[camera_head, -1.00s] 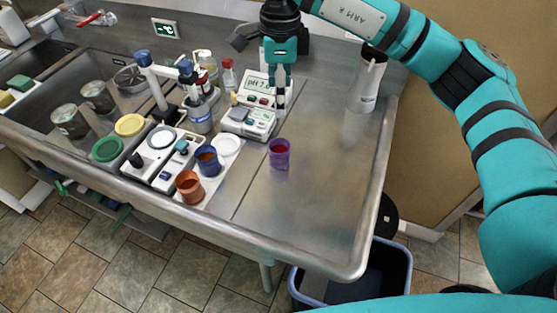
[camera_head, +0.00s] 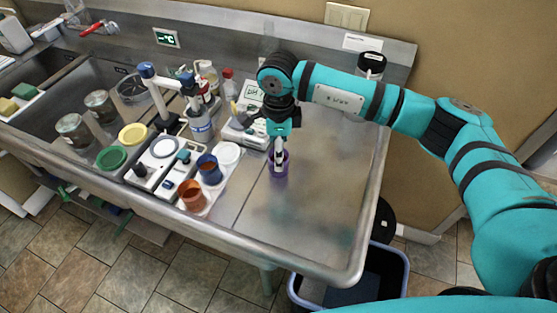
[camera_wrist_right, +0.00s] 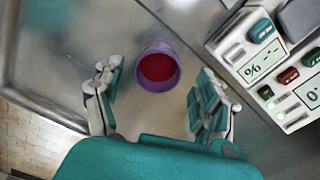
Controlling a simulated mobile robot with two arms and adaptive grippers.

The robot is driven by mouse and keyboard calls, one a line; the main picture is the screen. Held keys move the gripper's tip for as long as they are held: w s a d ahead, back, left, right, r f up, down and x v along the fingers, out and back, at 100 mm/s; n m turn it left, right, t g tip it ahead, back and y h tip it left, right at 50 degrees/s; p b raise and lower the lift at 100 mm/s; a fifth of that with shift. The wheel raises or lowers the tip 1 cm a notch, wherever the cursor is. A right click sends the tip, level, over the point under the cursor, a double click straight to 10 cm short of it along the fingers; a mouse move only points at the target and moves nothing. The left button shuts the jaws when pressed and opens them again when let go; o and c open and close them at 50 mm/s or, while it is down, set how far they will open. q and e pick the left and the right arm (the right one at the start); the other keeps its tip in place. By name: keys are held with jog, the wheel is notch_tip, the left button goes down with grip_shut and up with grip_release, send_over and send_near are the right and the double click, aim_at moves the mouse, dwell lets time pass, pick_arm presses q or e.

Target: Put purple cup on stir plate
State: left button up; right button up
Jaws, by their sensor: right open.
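The purple cup (camera_head: 280,173) stands upright on the bare steel counter, right of the instruments. In the right wrist view the cup (camera_wrist_right: 157,69) has a purple rim and red contents. My right gripper (camera_head: 279,152) points down at the cup from above. In the wrist view the right gripper (camera_wrist_right: 156,85) is open, with a finger on each side of the cup and a gap to both. A white unit with a round grey top (camera_head: 164,147), apparently the stir plate, stands left of the cup. My left gripper is not in view.
An orange cup (camera_head: 192,194), a blue cup (camera_head: 209,169) and a white lid (camera_head: 228,153) sit between the cup and the white unit. The counter's right side is clear.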

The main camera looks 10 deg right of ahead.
notch_tip(320, 180, down, 4)
jog(key=shift+s+r+p, duration=0.15)
jog(key=shift+p, duration=0.75)
jog(key=shift+f, duration=0.45)
jog(key=c, duration=1.4)
